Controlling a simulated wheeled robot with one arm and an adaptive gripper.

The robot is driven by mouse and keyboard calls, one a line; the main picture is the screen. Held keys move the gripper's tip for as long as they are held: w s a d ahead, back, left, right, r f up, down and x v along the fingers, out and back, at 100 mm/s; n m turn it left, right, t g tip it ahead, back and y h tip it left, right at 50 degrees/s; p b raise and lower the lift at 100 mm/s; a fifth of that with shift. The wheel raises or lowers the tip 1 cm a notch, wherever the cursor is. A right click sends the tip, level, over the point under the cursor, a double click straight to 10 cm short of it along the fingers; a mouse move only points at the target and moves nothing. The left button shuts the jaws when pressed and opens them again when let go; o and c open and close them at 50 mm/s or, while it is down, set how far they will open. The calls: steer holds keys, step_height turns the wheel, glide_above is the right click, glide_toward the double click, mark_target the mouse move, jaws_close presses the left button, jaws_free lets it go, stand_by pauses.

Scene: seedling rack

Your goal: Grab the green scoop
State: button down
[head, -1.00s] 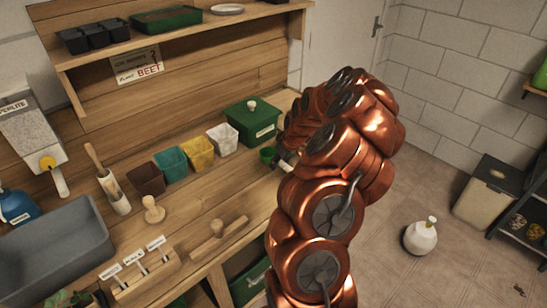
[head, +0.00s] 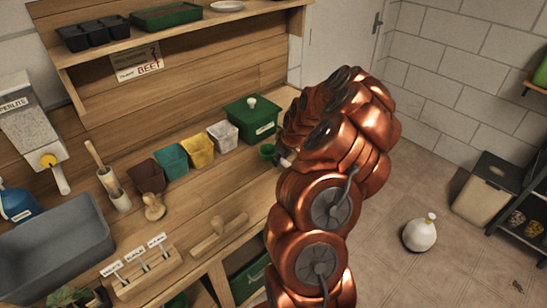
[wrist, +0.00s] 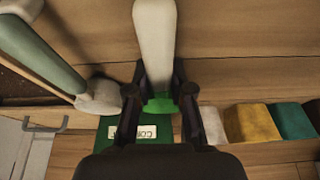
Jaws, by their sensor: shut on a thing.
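The green scoop (head: 267,151) shows in the head view near the bench's right end, in front of the green lidded box (head: 252,118). In the wrist view its pale handle (wrist: 155,40) runs up from between the fingers, with a bit of green at its lower end. My gripper (wrist: 160,88) is shut on the scoop, one dark finger on each side of it. In the head view my arm hides most of the gripper. I cannot tell whether the scoop touches the bench.
Brown, teal, yellow and white pots (head: 200,150) stand left of the green box. A wooden T-shaped tool (head: 218,237) lies nearer the front. A grey tub (head: 60,240) is at left. A shelf (head: 190,32) runs above the bench. A white jug (head: 420,235) is on the floor.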

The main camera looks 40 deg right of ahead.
steer(key=shift+r, duration=0.1)
steer(key=shift+r+b, duration=0.7)
steer(key=shift+r, duration=0.15)
steer(key=shift+b+v, duration=0.5)
steer(key=shift+v, duration=0.3)
steer(key=s+d+r+b, duration=0.1)
steer(key=s+b, duration=0.4)
steer(key=s, duration=1)
steer(key=shift+d+r, duration=0.35)
steer(key=shift+d, duration=0.4)
steer(key=shift+s, duration=0.1)
steer(key=c, duration=1.6)
jaws_free()
jaws_close()
